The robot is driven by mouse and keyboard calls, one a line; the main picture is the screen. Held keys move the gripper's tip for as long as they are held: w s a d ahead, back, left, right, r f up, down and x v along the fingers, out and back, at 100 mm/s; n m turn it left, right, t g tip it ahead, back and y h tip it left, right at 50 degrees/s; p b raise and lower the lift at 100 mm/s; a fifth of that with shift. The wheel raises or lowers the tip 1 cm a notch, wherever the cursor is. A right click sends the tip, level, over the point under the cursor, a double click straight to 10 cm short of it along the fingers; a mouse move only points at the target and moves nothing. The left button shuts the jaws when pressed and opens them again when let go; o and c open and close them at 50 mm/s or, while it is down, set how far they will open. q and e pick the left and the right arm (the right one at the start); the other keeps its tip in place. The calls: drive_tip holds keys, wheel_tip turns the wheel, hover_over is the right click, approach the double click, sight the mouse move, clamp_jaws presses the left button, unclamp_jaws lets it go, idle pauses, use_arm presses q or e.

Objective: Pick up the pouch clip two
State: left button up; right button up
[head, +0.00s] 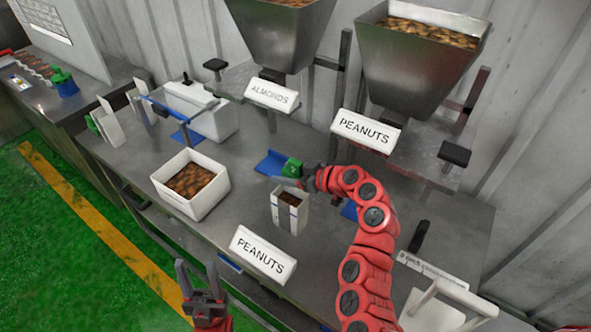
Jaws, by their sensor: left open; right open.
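A green clip marked 2 (291,168), which looks like pouch clip two, is on the metal table beside a blue holder (269,164). My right gripper (290,181) is open right at the clip, on its near side. Its fingers partly cover the clip's lower edge; I cannot tell whether they touch it. A white open pouch (290,212) with brown contents stands upright just below the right gripper. My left gripper (198,280) is open and empty, low in front of the table's front edge, far from the clip.
A white bin (217,187) of nuts stands left of the pouch. A PEANUTS sign (263,254) is at the front edge. Metal hoppers (415,65) with ALMONDS and PEANUTS signs hang over the back. A white scale-like device (440,300) is at the right.

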drive_tip(key=shift+f, duration=0.1)
clamp_jaws()
idle(0.3)
